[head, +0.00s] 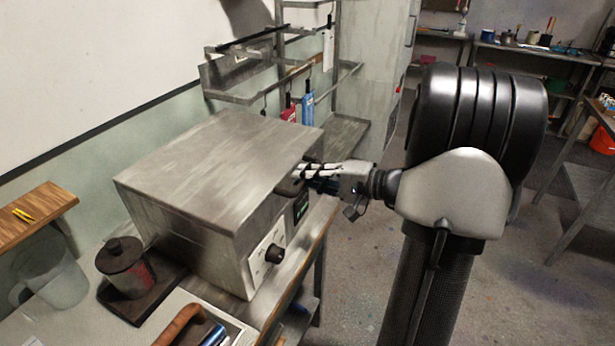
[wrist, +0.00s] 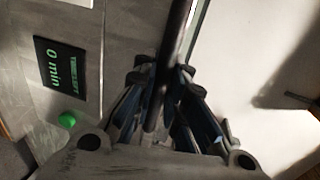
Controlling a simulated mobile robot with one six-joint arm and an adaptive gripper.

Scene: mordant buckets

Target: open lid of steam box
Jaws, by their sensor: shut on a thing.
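The steam box (head: 185,240) is a grey metal box on the bench, left of centre in the head view. Its flat lid (head: 220,165) looks down, with no clear gap along its edge. A dark handle (head: 288,187) sits at the lid's right-hand edge. My gripper (head: 304,180) is at this handle, reaching in from the right. In the wrist view the handle is a dark bar (wrist: 180,35) running between the fingers of my gripper (wrist: 162,88), which are shut on it. The fingers hide part of the handle. A display (wrist: 55,68) reads 0 min, beside a green button (wrist: 67,119).
A dark lidded canister (head: 126,268) and a clear jug (head: 50,270) stand left of the box. A brown-handled thing (head: 180,325) lies in front. A metal rack (head: 235,80) with hanging tags stands behind. Open floor (head: 360,290) lies right of the bench.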

